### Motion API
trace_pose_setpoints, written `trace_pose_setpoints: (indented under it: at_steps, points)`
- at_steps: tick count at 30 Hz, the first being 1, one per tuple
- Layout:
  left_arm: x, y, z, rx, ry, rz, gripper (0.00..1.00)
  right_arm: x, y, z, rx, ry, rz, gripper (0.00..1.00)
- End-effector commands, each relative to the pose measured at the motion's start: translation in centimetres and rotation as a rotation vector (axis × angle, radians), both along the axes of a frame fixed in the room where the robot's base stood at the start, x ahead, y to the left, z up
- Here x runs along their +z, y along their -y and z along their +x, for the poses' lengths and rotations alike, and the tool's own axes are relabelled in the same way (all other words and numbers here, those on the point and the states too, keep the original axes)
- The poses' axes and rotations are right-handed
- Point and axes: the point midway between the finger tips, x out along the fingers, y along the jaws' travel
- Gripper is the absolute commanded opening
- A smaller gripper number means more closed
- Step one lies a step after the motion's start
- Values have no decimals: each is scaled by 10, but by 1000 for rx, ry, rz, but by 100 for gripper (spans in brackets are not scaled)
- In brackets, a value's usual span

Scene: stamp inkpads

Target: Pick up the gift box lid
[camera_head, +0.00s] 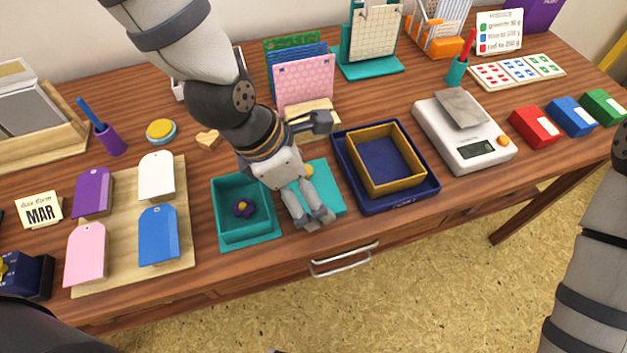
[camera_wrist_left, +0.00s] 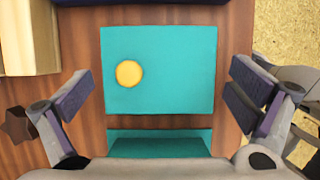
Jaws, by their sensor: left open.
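The gift box lid (camera_head: 328,178) is a flat teal square with a yellow knob, lying on the table just right of the open teal box (camera_head: 229,227). In the left wrist view the lid (camera_wrist_left: 180,85) lies between the spread fingers of my left gripper (camera_wrist_left: 160,88), apart from both. The gripper is open and empty. My right arm shows at the right edge, but its gripper is out of view.
A navy tray (camera_head: 400,203) holding a yellow-rimmed box (camera_head: 385,127) stands close to the lid's right. A white scale (camera_head: 455,150) is farther right. A board (camera_head: 180,255) with several coloured tags lies left. The table's front edge and a drawer handle (camera_head: 343,260) are near.

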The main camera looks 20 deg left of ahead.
Motion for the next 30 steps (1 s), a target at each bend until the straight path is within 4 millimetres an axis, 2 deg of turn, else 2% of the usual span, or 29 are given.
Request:
trace_pose_setpoints:
  at_steps: [6,7,11,29,30]
  points:
    - [1,1,1,0,6,-1,100,0,0,1,0,2,0,40]
    - [1,1,1,0,6,-1,95,1,0,1,0,2,0,40]
    - [1,1,1,0,5,0,66,1,0,1,0,3,0,40]
    - [3,-1,0,3,4,2,63,3,0,3,0,11,0,40]
    - [6,-2,-1,3,5,2,59,5,0,5,0,19,0,40]
